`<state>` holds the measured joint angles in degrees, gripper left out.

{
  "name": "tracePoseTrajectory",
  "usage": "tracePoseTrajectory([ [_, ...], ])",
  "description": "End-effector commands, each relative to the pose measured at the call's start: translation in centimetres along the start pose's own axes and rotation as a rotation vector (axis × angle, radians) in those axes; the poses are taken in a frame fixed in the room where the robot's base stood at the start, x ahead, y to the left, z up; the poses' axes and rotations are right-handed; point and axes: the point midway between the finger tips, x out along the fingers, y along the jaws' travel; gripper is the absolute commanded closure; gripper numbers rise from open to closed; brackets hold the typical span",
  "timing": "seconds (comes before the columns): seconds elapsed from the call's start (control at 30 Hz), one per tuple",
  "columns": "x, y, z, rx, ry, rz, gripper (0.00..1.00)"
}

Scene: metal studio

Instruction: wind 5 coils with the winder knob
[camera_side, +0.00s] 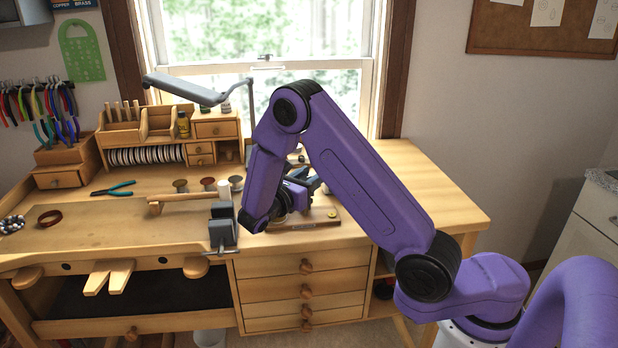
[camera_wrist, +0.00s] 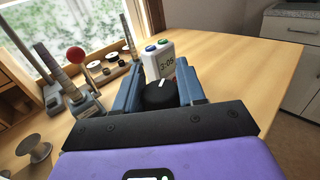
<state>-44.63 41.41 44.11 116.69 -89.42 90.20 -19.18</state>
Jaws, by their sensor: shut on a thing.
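The winder knob (camera_wrist: 158,97) is a black round knob with a white mark on top, low in the middle of the wrist view. My gripper (camera_wrist: 157,84) has its two blue-grey fingers on either side of the knob and is shut on it. In the side view my gripper (camera_side: 296,192) is at the wooden base board (camera_side: 322,216) on the bench, and my arm hides most of the work there. The coils on the winder cannot be made out in either view.
A white timer (camera_wrist: 158,62) with a digital display and green and blue buttons stands just behind the knob. Metal posts and a red-headed piece (camera_wrist: 76,56) stand to its left. A grey vise (camera_side: 222,228) is at the bench's front edge. The bench's right end (camera_side: 435,195) is clear.

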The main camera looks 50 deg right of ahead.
Motion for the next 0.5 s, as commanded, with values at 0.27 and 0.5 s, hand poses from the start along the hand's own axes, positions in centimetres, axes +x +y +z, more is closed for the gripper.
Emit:
tracePoseTrajectory([
  [0.27,-0.06,-0.06,-0.03,0.001,0.0,-0.095,0.91],
  [0.5,-0.1,-0.28,-0.07,0.0,0.001,-0.28,0.91],
])
